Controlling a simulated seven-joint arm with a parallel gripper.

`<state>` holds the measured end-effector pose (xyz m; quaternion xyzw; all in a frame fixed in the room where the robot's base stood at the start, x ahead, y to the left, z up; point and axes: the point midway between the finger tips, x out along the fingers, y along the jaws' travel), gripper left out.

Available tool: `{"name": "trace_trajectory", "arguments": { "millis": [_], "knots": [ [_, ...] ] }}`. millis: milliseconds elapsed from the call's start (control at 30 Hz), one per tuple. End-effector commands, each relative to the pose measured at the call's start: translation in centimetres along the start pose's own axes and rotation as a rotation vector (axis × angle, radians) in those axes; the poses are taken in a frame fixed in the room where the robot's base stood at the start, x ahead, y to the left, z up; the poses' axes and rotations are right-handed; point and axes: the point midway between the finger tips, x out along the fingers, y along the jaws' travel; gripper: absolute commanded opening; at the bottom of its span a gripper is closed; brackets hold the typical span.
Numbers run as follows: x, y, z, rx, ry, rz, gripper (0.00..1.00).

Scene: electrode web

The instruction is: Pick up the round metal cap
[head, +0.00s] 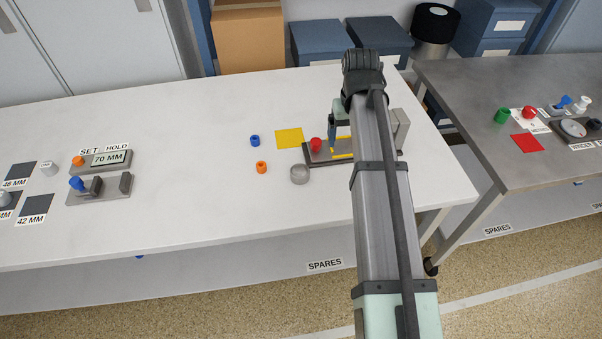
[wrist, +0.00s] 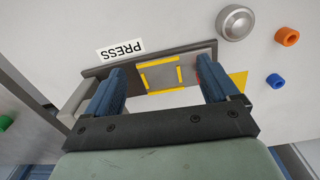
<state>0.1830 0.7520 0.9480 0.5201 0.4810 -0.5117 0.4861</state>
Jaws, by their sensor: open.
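The round metal cap (head: 300,174) lies on the white table, in front of the dark press base and apart from it. In the wrist view the cap (wrist: 236,22) shows near the top, a grey disc with a lighter rim. My gripper (wrist: 161,73) is open and empty, its two blue fingers spread over the press plate with yellow markings. The cap is outside the fingers, beyond the right one in that view.
The press (head: 330,157) with a red knob (head: 316,144) stands partly behind my arm. A yellow square (head: 289,138), a blue ring (head: 255,141) and an orange ring (head: 261,167) lie near the cap. The table left of them is clear up to the SET HOLD unit (head: 88,166).

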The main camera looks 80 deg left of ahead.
Motion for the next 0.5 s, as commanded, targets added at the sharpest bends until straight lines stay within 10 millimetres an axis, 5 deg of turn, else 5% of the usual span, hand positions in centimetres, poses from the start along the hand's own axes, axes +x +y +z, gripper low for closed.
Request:
{"name": "trace_trajectory", "arguments": {
  "millis": [33,200,500],
  "knots": [
    [-0.5,-2.6,-0.1,-0.018,0.000,-0.002,0.88],
    [-1.8,-8.5,0.1,-0.047,-0.001,-0.009,0.88],
    [-2.1,-12.4,0.5,-0.065,-0.004,-0.013,0.88]
  ]
}}
